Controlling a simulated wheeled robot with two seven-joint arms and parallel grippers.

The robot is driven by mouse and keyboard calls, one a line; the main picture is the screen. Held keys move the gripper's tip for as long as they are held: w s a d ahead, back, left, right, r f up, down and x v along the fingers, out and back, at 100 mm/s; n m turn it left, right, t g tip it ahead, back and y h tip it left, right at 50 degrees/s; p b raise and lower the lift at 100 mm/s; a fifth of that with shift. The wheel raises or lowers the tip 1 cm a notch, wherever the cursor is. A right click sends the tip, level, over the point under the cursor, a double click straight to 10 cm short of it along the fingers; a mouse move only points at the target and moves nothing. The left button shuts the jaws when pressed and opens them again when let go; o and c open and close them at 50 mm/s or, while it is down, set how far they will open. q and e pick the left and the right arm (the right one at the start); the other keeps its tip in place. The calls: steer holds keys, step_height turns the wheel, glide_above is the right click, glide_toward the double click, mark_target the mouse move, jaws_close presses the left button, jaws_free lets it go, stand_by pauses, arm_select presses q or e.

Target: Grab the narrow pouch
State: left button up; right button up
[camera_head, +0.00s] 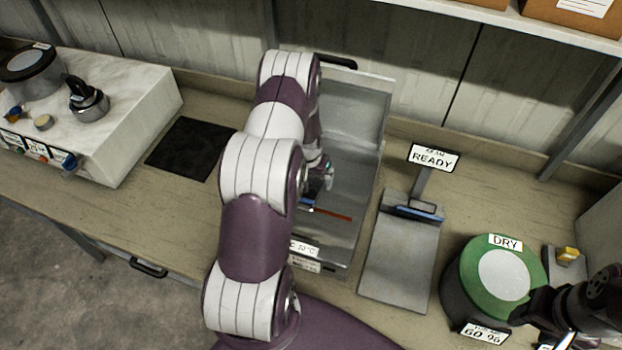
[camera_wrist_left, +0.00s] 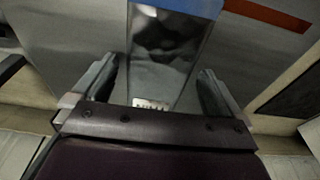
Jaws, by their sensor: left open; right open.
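The narrow pouch (camera_wrist_left: 165,55) is a silvery, glossy strip with a blue band at its top and a small printed label at its lower end. In the left wrist view it lies between the two fingers of my left gripper (camera_wrist_left: 158,88), which is open, with a gap on each side. In the head view my left gripper (camera_head: 319,182) is over the metal tray (camera_head: 350,150), partly hidden by my arm. A bit of blue shows beside it, and most of the pouch is hidden there. My right gripper (camera_head: 562,325) is open at the lower right.
A red strip (camera_head: 333,215) marks the tray floor. Right of the tray stand a scale (camera_head: 400,265) with a READY sign (camera_head: 434,158) and a green-topped drum (camera_head: 500,283) labelled DRY. A dark mat (camera_head: 188,148) and a white block (camera_head: 110,120) are left.

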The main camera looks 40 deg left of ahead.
arm_select(q)
steer(key=shift+d+r, duration=0.1)
steer(key=shift+d, duration=0.05)
steer(key=c, duration=1.1)
steer(key=shift+c, duration=0.6)
steer(key=shift+r, duration=0.1)
